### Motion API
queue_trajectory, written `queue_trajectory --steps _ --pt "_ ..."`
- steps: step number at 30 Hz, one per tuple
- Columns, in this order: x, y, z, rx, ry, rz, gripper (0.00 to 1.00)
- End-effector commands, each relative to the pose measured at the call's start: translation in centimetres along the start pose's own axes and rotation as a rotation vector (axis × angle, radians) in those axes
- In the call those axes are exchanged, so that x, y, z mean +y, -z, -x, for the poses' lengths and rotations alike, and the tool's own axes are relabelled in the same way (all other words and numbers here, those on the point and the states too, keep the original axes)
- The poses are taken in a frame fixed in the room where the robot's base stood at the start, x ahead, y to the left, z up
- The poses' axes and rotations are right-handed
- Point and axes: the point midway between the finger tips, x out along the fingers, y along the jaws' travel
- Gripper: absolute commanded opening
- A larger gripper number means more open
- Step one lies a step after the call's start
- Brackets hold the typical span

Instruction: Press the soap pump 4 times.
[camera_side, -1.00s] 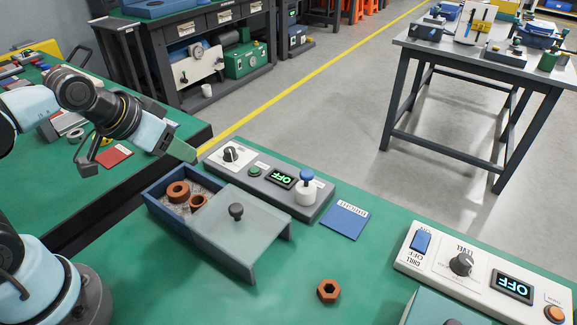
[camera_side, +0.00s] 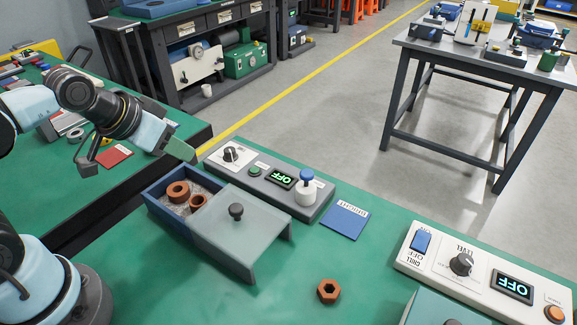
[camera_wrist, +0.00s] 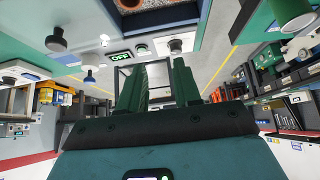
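The soap pump, a white bottle (camera_side: 305,197) with a blue pump head (camera_side: 306,175), stands upright at the right end of a grey control panel (camera_side: 262,182). It also shows small at the left of the wrist view (camera_wrist: 90,75). My gripper (camera_side: 183,150) is in the air to the left of the panel, well apart from the pump. In the wrist view my gripper's two green fingers (camera_wrist: 158,85) stand apart with an empty gap between them. The gripper is open and holds nothing.
The panel has a black dial (camera_side: 231,154), a green button (camera_side: 254,171) and a display (camera_side: 281,178) reading OFF. In front is a blue box (camera_side: 165,213) with brown nuts, its grey lid (camera_side: 245,235) knobbed. A blue card (camera_side: 345,221) lies right of the panel.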

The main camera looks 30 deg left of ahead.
Motion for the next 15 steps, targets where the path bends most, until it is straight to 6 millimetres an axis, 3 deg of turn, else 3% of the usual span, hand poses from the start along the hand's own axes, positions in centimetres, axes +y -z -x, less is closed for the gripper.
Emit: queue_trajectory --steps 1,6,15 --pt "0.0 0.0 0.0 0.0 0.0 0.0 0.25" --pt "0.0 0.0 0.0 0.0 0.0 0.0 0.0" --pt "0.0 0.0 0.0 0.0 0.0 0.0 0.0"
